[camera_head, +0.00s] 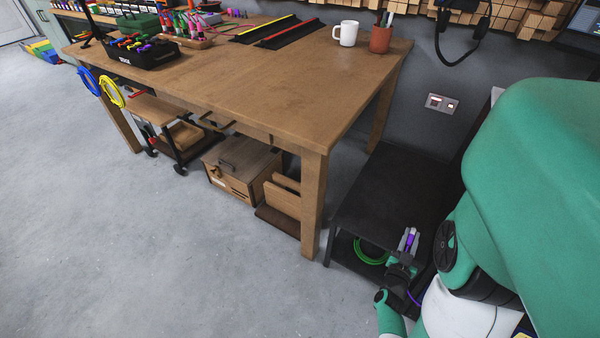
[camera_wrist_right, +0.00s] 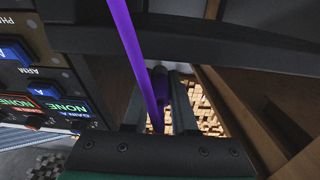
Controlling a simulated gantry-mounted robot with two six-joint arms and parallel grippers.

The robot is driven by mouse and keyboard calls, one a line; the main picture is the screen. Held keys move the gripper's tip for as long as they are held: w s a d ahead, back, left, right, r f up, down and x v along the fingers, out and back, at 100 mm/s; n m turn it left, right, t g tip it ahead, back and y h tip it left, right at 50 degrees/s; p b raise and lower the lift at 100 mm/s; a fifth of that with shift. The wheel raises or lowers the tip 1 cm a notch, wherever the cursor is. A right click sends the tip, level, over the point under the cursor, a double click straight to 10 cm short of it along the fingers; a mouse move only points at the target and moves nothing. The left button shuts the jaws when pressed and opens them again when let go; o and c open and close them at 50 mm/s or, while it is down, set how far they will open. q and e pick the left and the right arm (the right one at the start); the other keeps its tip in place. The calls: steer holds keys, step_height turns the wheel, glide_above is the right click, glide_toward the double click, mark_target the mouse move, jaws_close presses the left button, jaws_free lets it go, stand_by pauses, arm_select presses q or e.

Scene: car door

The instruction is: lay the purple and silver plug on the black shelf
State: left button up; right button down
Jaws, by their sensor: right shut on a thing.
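The black shelf (camera_head: 385,190) is a low dark unit right of the wooden workbench, with an open space below its top. My right gripper (camera_head: 408,240) is at its front edge, shut on the purple plug (camera_head: 410,241). In the right wrist view the plug (camera_wrist_right: 160,84) sits between the two fingers, and a purple cable (camera_wrist_right: 130,40) runs from it past the gripper. The silver part cannot be told apart from the grey fingers. I cannot tell whether the plug touches the shelf. My left gripper is not in view.
A green cable coil (camera_head: 368,252) lies in the shelf's lower space. The workbench (camera_head: 240,75) stands to the left, a wall socket (camera_head: 442,104) behind. The shelf top looks bare. A panel with lit buttons (camera_wrist_right: 45,95) is close on the left in the wrist view.

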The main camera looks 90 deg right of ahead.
mark_target(407, 243)
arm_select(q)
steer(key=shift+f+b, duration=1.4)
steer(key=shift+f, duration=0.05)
arm_select(e)
steer(key=shift+f, duration=1.65)
steer(key=c, duration=0.6)
jaws_free()
steer(key=shift+c, duration=0.2)
